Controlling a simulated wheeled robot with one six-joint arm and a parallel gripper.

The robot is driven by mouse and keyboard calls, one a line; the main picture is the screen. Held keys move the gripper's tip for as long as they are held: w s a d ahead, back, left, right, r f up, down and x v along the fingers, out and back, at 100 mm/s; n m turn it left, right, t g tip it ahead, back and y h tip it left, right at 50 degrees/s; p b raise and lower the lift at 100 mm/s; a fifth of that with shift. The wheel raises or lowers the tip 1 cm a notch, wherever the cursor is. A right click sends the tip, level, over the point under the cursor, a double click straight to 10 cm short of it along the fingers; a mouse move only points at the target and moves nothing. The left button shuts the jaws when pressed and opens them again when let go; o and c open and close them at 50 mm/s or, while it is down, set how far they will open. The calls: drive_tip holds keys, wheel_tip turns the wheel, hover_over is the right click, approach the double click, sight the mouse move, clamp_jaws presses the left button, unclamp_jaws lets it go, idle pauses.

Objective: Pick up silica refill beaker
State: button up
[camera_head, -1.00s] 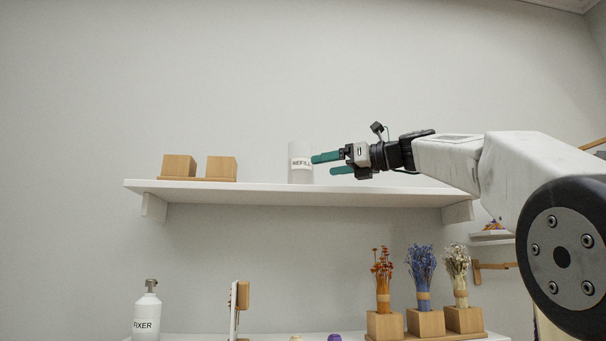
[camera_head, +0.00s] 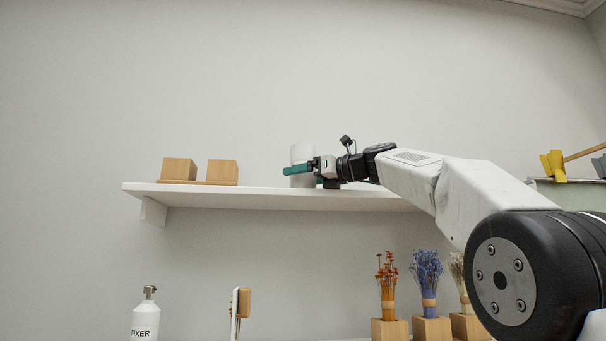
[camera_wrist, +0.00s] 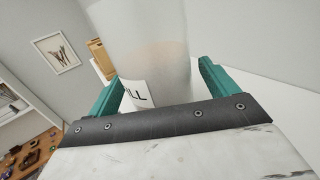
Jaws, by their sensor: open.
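The silica refill beaker (camera_head: 302,154) is a pale, frosted cylinder standing upright on the white wall shelf. In the head view my gripper (camera_head: 305,171) covers its middle and its label. In the wrist view the beaker (camera_wrist: 150,50) stands between the two green fingers of my gripper (camera_wrist: 158,85), and the end of its label, "LL", shows. The gripper is open, with one finger on each side of the beaker. A gap shows at the right finger; whether the left finger touches it I cannot tell.
The white shelf (camera_head: 250,190) carries two wooden blocks (camera_head: 200,171) on a board at its left. Below are a FIXER bottle (camera_head: 145,318), a wooden piece (camera_head: 244,302) and dried flowers in wooden blocks (camera_head: 427,280). The shelf between blocks and beaker is clear.

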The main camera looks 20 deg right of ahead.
drive_tip(key=shift+c, duration=0.4)
drive_tip(key=c, duration=1)
drive_tip(key=shift+c, duration=0.7)
drive_tip(key=shift+r, duration=0.15)
